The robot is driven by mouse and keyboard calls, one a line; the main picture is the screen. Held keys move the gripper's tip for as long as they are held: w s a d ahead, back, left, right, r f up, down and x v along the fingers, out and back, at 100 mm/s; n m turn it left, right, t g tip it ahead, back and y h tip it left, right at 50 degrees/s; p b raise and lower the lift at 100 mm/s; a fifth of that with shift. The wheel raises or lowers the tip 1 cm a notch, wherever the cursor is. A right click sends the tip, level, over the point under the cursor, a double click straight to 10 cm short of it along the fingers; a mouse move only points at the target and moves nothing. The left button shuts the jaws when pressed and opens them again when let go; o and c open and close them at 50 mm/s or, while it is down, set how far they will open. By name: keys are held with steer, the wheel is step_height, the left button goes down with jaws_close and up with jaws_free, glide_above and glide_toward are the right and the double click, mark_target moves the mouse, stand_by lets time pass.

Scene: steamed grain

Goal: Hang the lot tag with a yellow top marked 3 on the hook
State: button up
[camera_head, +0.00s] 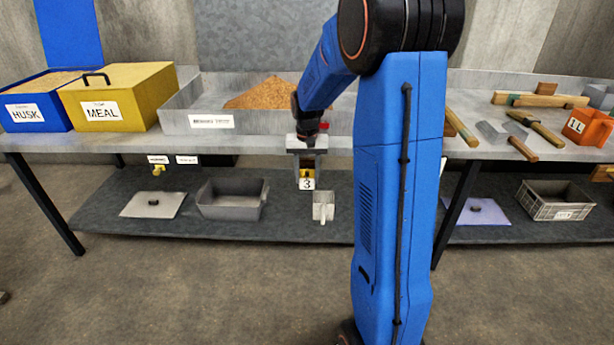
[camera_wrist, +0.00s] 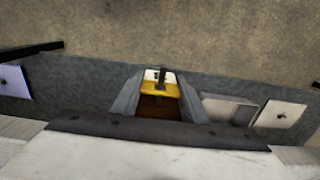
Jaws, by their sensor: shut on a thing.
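My gripper (camera_head: 307,168) is shut on the lot tag (camera_head: 307,184), which has a yellow top and a white face marked 3. It holds the tag in front of the table's front edge, below the tabletop. In the wrist view the tag (camera_wrist: 154,88) shows its yellow band between the two grey fingers of my gripper (camera_wrist: 160,102). Left of the gripper, two small white labels (camera_head: 158,159) (camera_head: 187,160) sit under the table edge. A small yellow item (camera_head: 158,170) hangs below the left label. The hook itself is too small to make out.
The table (camera_head: 270,145) carries a blue HUSK bin (camera_head: 40,110), a yellow MEAL bin (camera_head: 125,95) and a tray of grain (camera_head: 190,100). Tools lie at right.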

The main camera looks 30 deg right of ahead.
steer(key=o, duration=1.1)
step_height(320, 180, up, 17)
steer(key=shift+r, duration=0.2)
